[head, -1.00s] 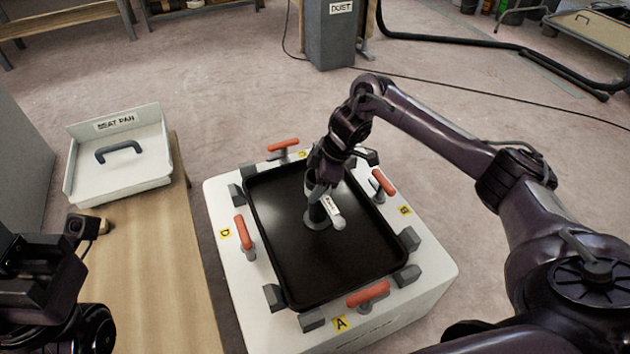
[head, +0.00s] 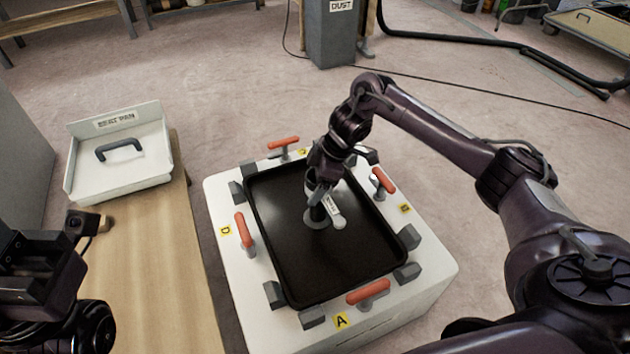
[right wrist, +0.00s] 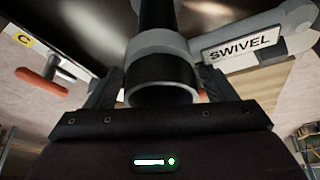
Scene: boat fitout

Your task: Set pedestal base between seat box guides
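Grey guide blocks (head: 408,271) stand around the panel's rim.
Red-handled clamps (head: 368,291) ring the panel, beside yellow letter tags (head: 341,321). A white seat pan (head: 120,160) with a dark handle sits on the wooden bench (head: 150,270) at left. A grey DUST post (head: 332,40) stands behind.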

